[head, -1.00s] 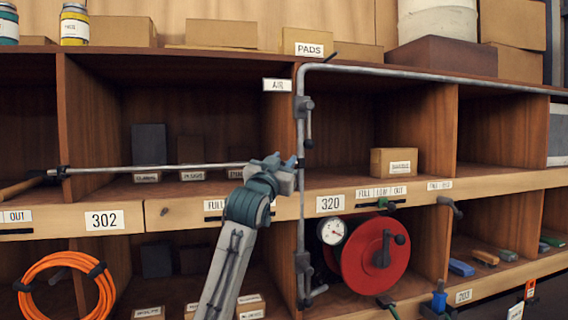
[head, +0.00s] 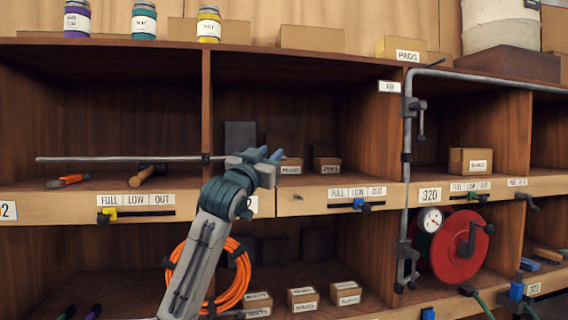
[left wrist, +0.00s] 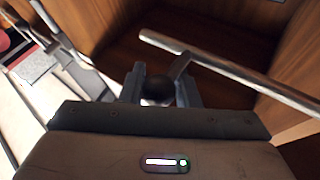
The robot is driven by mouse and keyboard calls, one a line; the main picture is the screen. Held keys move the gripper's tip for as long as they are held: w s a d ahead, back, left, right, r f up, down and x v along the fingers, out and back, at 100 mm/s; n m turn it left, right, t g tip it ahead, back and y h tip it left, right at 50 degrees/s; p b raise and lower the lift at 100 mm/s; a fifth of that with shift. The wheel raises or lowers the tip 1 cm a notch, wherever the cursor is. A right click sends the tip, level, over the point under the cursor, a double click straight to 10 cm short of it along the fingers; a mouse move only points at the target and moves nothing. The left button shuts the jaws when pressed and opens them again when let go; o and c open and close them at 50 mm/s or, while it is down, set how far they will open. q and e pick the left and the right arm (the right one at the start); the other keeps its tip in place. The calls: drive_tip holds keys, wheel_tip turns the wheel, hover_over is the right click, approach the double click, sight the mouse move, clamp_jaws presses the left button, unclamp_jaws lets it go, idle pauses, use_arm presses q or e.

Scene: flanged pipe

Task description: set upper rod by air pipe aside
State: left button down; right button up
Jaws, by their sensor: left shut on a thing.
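The upper rod (head: 120,159) is a thin grey bar lying level across the front of the upper left bays. It passes a black clip (head: 205,158) on the divider. My left gripper (head: 268,155) is shut at the rod's right end, left of the grey air pipe (head: 407,190). The pipe stands upright, with a clear gap between it and the gripper. In the left wrist view the gripper (left wrist: 160,86) is closed on a dark round knob, with a short arm joining it to the rod (left wrist: 240,73). My right gripper is not in view.
The shelf edge (head: 330,194) with labels and sliders runs below the rod. An orange-handled tool (head: 68,181) lies under the rod's left part. A coiled orange hose (head: 236,275) hangs behind my arm. A red reel (head: 460,245) stands right of the pipe.

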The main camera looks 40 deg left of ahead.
use_arm(q)
drive_tip(key=s+a+b, duration=0.2)
drive_tip(key=s+a, duration=0.2)
drive_tip(key=shift+s+f+b, duration=0.3)
drive_tip(key=shift+f+b, duration=0.05)
drive_tip(key=shift+b, duration=0.05)
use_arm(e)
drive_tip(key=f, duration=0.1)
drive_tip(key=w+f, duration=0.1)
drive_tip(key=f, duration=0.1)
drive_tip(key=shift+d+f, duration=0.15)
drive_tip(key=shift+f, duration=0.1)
use_arm(q)
drive_tip(key=c, duration=1.3)
unclamp_jaws()
drive_tip(key=shift+o, duration=1)
drive_tip(key=shift+d+r, duration=0.1)
drive_tip(key=shift+d, duration=0.05)
drive_tip(key=shift+w, duration=0.1)
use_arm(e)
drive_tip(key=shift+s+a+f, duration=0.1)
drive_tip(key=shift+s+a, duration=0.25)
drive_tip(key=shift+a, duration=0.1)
use_arm(q)
drive_tip(key=shift+a+r, duration=0.1)
drive_tip(key=shift+a, duration=0.15)
